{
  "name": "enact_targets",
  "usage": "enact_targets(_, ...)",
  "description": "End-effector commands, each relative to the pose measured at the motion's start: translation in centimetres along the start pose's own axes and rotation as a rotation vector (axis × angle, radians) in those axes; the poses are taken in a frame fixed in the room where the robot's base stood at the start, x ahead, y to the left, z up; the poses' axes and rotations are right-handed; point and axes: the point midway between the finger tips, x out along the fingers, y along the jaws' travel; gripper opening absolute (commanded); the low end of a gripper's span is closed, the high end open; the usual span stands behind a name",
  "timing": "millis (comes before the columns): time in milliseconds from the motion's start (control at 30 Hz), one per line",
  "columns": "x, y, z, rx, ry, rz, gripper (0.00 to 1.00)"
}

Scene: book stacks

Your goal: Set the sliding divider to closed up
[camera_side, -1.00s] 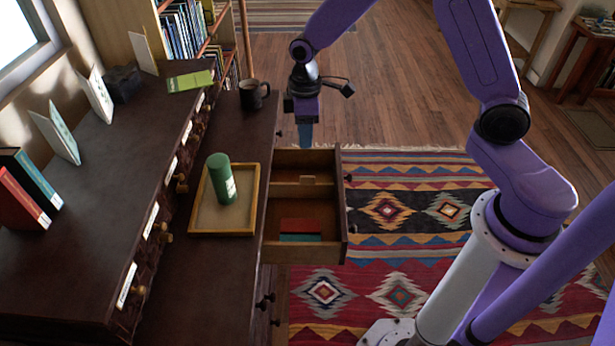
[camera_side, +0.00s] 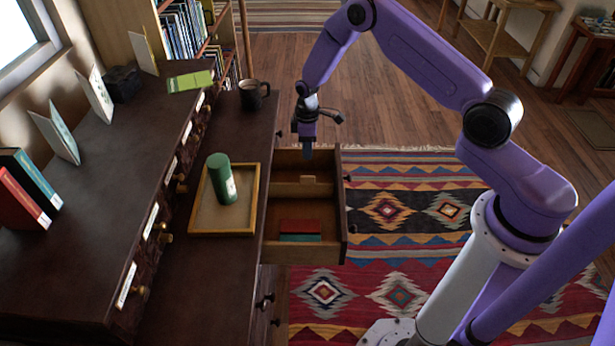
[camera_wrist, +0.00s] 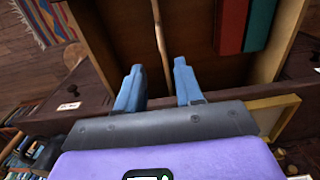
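The drawer (camera_side: 341,215) stands open at the front of the dark desk. Its wooden sliding divider (camera_side: 288,189) runs across the inside, with a small raised tab in the middle. In the wrist view the divider (camera_wrist: 160,30) is a thin strip seen from above. My gripper (camera_side: 308,157) hangs over the far end of the drawer, pointing down. In the wrist view the blue fingers of my gripper (camera_wrist: 158,66) are apart, one on each side of the divider's line. I see no contact. A red book (camera_side: 300,226) and a teal book (camera_side: 300,238) lie in the near compartment.
A wooden tray (camera_side: 248,215) with a green cylinder (camera_side: 221,179) sits on the desk left of the drawer. A dark mug (camera_side: 252,95) stands behind it. The patterned rug (camera_side: 410,220) is clear to the right.

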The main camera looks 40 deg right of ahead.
Motion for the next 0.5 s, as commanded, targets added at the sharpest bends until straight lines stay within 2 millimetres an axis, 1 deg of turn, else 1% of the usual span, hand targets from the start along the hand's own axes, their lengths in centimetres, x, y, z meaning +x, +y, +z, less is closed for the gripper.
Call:
enact_targets(33,1.0,-0.1,0.1,0.000,-0.003,-0.003,0.36)
enact_targets(100,2.2,-0.1,0.1,0.000,-0.002,-0.002,0.36)
enact_targets(500,8.8,-0.1,0.1,0.000,-0.002,-0.002,0.36)
